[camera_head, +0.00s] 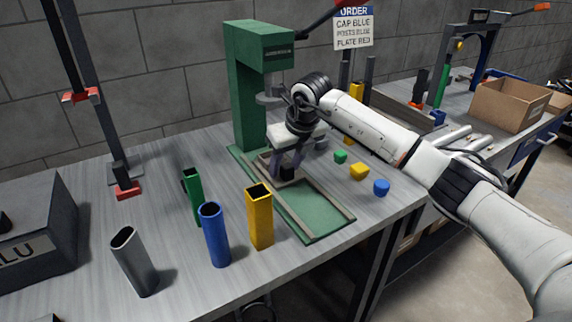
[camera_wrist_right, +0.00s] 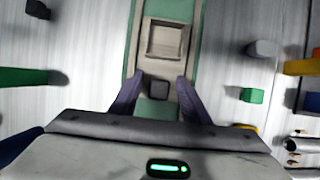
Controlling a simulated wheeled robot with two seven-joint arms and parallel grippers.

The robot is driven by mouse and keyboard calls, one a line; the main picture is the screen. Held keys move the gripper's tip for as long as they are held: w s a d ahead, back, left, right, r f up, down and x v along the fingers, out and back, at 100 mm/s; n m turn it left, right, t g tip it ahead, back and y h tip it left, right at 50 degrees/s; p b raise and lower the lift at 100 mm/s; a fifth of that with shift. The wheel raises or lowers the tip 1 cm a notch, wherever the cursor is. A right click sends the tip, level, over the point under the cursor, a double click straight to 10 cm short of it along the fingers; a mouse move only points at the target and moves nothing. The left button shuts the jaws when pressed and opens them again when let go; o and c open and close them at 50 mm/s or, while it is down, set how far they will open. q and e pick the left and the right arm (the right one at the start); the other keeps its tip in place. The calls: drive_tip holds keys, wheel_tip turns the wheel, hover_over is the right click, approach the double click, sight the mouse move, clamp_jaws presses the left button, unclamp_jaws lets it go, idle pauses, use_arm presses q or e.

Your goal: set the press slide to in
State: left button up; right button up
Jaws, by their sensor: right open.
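The green press (camera_head: 262,60) stands at the back middle of the bench, with a green base (camera_head: 318,218) running toward the front between pale rails. The press slide (camera_wrist_right: 148,69) lies on this base and has a square pocket, seen in the right wrist view. A small dark block (camera_wrist_right: 159,90) sits on the slide's near end; it also shows in the head view (camera_head: 287,174). My right gripper (camera_head: 286,160) is open and points down over the slide. Its two fingers (camera_wrist_right: 158,98) are on either side of the dark block, with gaps visible. My left gripper is not in view.
Green (camera_head: 192,196), blue (camera_head: 214,235), yellow (camera_head: 259,217) and grey (camera_head: 134,262) tubes stand left and front of the press. Green (camera_head: 340,156), yellow (camera_head: 359,171) and blue (camera_head: 381,187) pieces lie to its right. A cardboard box (camera_head: 508,103) is farther right.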

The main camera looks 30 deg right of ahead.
drive_tip(key=v, duration=1)
drive_tip(key=shift+r, duration=0.2)
drive_tip(key=shift+s+f, duration=0.1)
drive_tip(key=shift+s, duration=0.05)
